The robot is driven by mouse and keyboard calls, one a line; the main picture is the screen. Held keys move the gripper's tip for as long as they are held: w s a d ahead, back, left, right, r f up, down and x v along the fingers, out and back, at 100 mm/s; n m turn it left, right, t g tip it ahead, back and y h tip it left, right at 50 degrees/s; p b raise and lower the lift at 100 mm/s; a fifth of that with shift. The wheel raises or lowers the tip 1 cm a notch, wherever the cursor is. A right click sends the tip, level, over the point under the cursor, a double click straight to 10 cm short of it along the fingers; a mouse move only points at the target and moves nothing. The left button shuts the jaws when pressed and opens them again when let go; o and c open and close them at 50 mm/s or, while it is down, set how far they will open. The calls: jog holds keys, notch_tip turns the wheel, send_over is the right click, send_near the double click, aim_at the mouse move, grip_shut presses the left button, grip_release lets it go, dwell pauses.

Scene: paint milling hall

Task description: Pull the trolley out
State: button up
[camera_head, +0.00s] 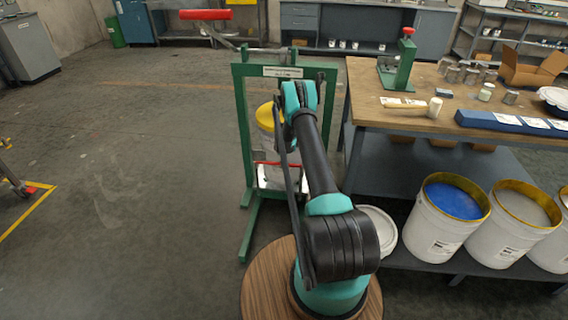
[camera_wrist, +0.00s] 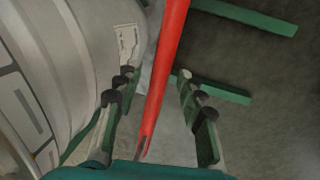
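In the head view, a green upright frame (camera_head: 244,130) with a sign on its top bar stands at the left end of the bench. A pale vessel with a yellow rim (camera_head: 265,116) stands within it, partly hidden by my arm. A thin red bar (camera_head: 263,163) crosses low in front of the vessel. In the wrist view, a red bar (camera_wrist: 166,66) runs lengthwise between the two fingers of my gripper (camera_wrist: 157,76). The gripper is open, with gaps on both sides of the bar. Its depth between the fingers is unclear. The trolley's wheels are not visible.
A wooden-topped bench (camera_head: 450,122) stands close on the right, with paint buckets (camera_head: 430,231) on its lower shelf. A green foot (camera_head: 249,228) of the frame reaches forward along the floor. The floor to the left (camera_head: 140,190) is clear.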

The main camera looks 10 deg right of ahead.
grip_shut()
jog(key=shift+s, duration=0.1)
dwell(0.3)
